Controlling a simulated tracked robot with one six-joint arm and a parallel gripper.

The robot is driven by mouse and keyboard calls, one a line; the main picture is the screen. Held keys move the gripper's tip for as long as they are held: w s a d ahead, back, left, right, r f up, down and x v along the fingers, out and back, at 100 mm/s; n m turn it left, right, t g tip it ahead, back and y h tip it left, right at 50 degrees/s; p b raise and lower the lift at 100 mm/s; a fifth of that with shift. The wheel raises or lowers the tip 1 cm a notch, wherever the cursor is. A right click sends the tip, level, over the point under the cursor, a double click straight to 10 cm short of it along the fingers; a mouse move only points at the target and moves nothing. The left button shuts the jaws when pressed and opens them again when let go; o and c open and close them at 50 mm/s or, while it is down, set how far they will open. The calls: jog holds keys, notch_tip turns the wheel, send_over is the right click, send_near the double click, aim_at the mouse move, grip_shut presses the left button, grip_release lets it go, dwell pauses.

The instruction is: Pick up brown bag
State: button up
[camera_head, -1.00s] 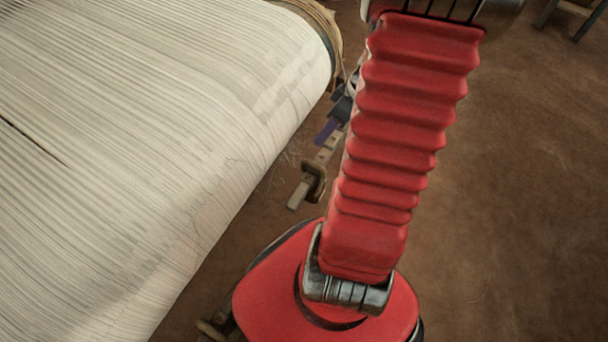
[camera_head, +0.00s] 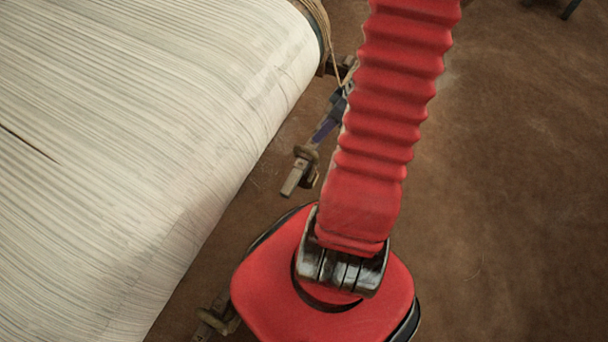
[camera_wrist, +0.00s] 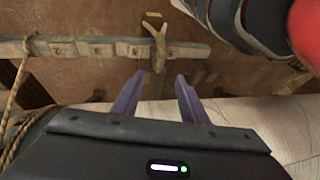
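No brown bag can be made out in either view. My gripper (camera_wrist: 158,88) shows two purple fingers spread apart in the wrist view, with nothing between them. The fingers point toward a wooden bar and brown floor beyond.
The loom's pale warp sheet (camera_head: 130,150) fills the left of the head view. A wooden bar with square holes (camera_wrist: 100,49) crosses the wrist view, with a pale forked piece (camera_wrist: 159,45) on it. Brown floor (camera_head: 520,200) lies open at right.

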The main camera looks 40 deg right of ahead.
send_over(306, 148)
jog(key=s+d, duration=0.2)
jog(key=shift+f, duration=2.4)
jog(key=shift+x, duration=2.55)
jog(key=shift+d, duration=0.1)
jog(key=shift+c, duration=0.6)
grip_shut()
